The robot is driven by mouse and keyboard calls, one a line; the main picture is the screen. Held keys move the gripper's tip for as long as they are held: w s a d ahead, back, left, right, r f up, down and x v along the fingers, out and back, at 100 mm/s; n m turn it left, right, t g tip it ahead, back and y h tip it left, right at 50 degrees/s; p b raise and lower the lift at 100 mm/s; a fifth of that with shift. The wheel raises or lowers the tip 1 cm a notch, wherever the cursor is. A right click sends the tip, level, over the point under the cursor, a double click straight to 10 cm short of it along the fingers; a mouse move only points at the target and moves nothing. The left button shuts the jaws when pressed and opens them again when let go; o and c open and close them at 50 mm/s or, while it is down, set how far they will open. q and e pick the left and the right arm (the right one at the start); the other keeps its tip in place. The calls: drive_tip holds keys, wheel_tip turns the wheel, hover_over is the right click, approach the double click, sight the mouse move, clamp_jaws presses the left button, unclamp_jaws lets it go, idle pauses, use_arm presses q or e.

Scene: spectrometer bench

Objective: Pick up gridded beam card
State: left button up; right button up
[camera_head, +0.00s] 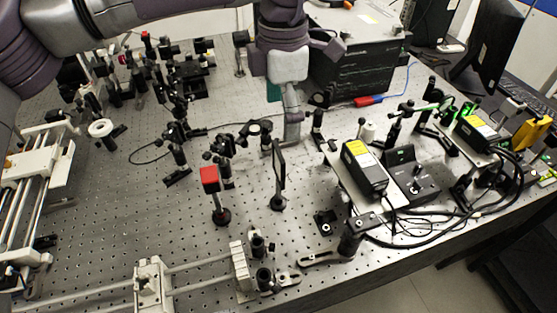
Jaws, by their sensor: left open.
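A thin dark-framed plate (279,161) stands upright on a post with a round black base, near the middle of the bench. It is seen nearly edge-on, so I cannot make out a grid; it may be the gridded beam card. My left gripper (291,128) hangs down from the top, just above and behind this plate in the picture. It is open, with nothing visible held in it. I cannot tell whether it touches the plate. My right gripper is not in view.
A red-topped post (210,180) stands left of the plate. Several optic mounts crowd behind it. A black box (358,65) stands at the back. A yellow-labelled black unit (364,166) and cables lie right. A white rail assembly (190,275) lies in front. Bare perforated bench (130,215) shows left.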

use_arm(q)
drive_tip(key=p, duration=0.1)
hover_over(278, 177)
wheel_tip(278, 177, down, 4)
drive_tip(key=f, duration=0.3)
drive_tip(key=shift+w+d+f+p, duration=0.1)
drive_tip(key=shift+d+f+p, duration=0.25)
drive_tip(key=shift+f, duration=0.3)
drive_tip(key=f, duration=0.1)
drive_tip(key=f+p, duration=0.2)
drive_tip(key=f, duration=0.1)
drive_tip(key=shift+a, duration=0.3)
drive_tip(key=shift+f, duration=0.6)
drive_tip(key=c, duration=1.8)
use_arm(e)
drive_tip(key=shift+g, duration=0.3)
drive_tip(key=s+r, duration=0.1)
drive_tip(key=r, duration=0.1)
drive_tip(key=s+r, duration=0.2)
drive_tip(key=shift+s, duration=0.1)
